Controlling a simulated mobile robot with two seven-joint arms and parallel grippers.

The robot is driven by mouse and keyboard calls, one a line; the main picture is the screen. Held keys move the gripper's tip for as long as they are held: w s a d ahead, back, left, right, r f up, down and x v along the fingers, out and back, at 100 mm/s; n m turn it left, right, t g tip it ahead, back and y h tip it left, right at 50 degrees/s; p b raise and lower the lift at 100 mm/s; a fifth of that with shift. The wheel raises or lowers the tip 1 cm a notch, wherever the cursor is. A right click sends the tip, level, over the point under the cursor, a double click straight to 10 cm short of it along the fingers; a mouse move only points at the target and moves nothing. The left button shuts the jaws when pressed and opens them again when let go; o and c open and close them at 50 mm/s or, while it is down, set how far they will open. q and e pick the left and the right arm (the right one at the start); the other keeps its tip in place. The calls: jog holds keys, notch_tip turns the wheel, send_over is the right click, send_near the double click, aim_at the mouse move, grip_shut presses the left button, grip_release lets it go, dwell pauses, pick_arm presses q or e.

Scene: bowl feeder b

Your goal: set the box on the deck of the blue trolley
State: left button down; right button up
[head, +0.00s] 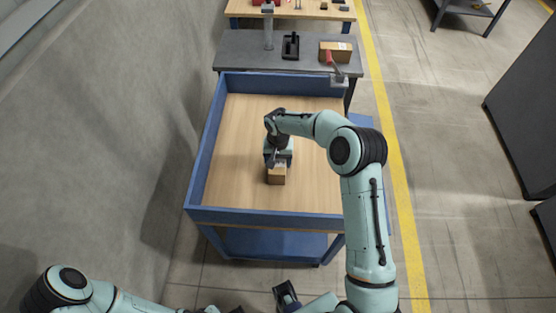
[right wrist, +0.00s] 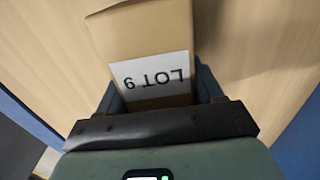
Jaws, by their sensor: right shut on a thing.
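The box (head: 277,177) is small, brown cardboard, and sits over the wooden deck of the blue trolley (head: 225,170), a little right of its middle and towards the near side. My right gripper (head: 277,164) is shut on it from above. In the right wrist view the box (right wrist: 150,35) is between the fingers, with a white label reading LOT 9, upside down there. I cannot tell whether its underside touches the deck. My left arm lies along the bottom edge; what seems to be my left gripper (head: 287,295) is partly cut off, and its jaws cannot be made out.
The trolley has a raised blue rim (head: 265,217) around the deck, and a lower shelf (head: 270,243). The deck around the box is clear. A wall is at left.

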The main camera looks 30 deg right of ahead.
jog(key=o, duration=1.4)
notch_tip(320, 180, up, 12)
jog(key=shift+r+p, duration=0.1)
jog(key=shift+p, duration=0.2)
jog(key=shift+s, duration=0.1)
